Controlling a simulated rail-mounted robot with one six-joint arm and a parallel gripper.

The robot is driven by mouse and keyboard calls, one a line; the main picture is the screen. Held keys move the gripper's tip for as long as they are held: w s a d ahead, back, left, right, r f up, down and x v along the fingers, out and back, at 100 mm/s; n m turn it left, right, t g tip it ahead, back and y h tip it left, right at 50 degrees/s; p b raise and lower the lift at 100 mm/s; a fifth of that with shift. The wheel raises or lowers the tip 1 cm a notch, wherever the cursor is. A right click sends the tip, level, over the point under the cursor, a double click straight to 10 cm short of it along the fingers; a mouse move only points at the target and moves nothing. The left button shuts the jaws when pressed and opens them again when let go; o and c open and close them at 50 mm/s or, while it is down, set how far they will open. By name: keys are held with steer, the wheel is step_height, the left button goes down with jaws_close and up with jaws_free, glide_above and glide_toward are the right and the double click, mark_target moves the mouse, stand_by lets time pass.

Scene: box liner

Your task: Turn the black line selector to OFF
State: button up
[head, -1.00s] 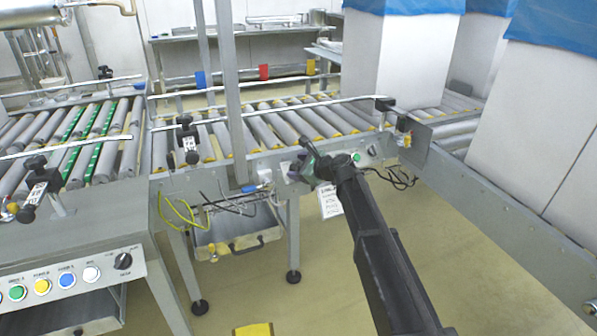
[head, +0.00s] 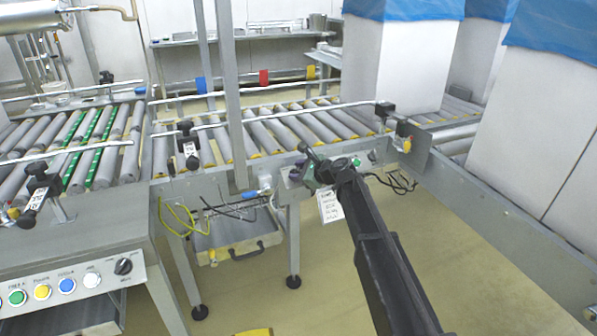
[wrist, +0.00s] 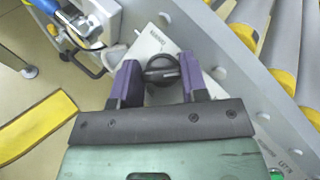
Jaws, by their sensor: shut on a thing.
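In the wrist view, a round black selector knob (wrist: 161,70) sits on a pale plate with small lettering. Its grip bar lies roughly across the picture. My gripper (wrist: 163,80) has purple fingers, one on each side of the knob, and is shut on it. In the head view my gripper (head: 297,172) is at the side of the roller conveyor's frame and hides the knob. Another black selector (head: 123,266) is on the grey panel at lower left, apart from my gripper. The lettering by either knob is too small to read.
Several coloured buttons, including a blue one (head: 67,285), line the lower-left panel. A white tag (head: 330,206) hangs by my gripper. Loose cables (head: 235,208) and a metal tray (head: 238,240) are below the conveyor. The floor in front is open.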

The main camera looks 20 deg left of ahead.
steer(key=n+g+p, duration=0.1)
steer(key=n, duration=0.1)
steer(key=n+g+p, duration=0.1)
steer(key=n+g, duration=0.1)
steer(key=n, duration=0.1)
steer(key=shift+w+r+h, duration=0.1)
steer(key=shift+r+h, duration=0.1)
steer(key=shift+h, duration=0.2)
steer(key=shift+f+n+g+h+p, duration=0.1)
steer(key=shift+n+g+h+p, duration=0.65)
steer(key=shift+n+p, duration=0.6)
steer(key=shift+n, duration=0.45)
steer(key=o, duration=0.9)
